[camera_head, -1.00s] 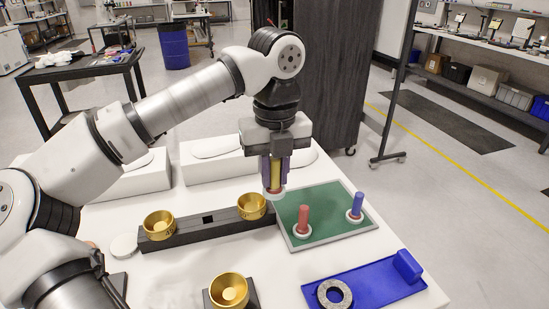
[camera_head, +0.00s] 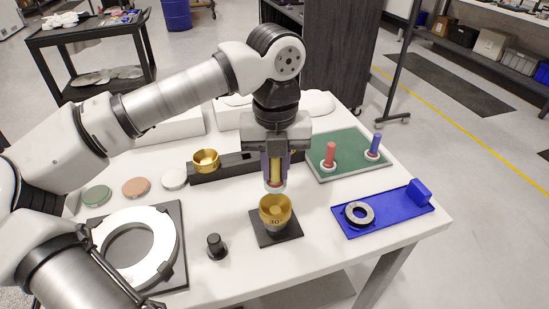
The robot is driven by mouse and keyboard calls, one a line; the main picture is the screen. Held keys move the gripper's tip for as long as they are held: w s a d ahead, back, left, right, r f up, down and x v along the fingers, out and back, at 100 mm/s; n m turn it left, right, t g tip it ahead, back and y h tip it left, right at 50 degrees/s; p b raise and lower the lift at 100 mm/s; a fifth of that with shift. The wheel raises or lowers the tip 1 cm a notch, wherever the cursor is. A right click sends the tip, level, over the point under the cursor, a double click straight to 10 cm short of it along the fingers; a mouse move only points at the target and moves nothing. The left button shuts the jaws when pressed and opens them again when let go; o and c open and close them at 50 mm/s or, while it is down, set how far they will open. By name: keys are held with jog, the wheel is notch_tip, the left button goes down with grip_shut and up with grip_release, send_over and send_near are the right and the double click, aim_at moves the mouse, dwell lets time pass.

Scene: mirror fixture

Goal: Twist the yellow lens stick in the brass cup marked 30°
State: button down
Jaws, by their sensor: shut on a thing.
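My gripper (camera_head: 273,180) is shut on the yellow lens stick (camera_head: 275,168), which hangs upright between the fingers with its pale, red-centred base at the bottom. The stick is just above the brass cup marked 30 (camera_head: 275,214), apart from its rim as far as I can tell. That cup stands on a black square base (camera_head: 291,236) near the front of the table. Another brass cup (camera_head: 205,158) sits on the black rail (camera_head: 230,168) behind; the rail's right part is hidden by my gripper.
A green tray (camera_head: 345,168) holds a red stick (camera_head: 330,155) and a blue stick (camera_head: 375,144). A blue tray (camera_head: 395,216) with a dark ring (camera_head: 359,213) lies at right. A large white ring (camera_head: 160,262), a black knob (camera_head: 215,246) and coloured discs (camera_head: 136,187) lie left.

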aim_at(275, 186)
jog(key=shift+f+b, duration=1.3)
jog(key=shift+f, duration=1.25)
jog(key=shift+f+b, duration=0.75)
jog(key=shift+b, duration=0.15)
jog(key=n+b, duration=0.2)
jog(key=n, duration=0.1)
jog(key=shift+f, duration=0.1)
jog(key=shift+n+b, duration=0.5)
jog(key=shift+n, duration=0.3)
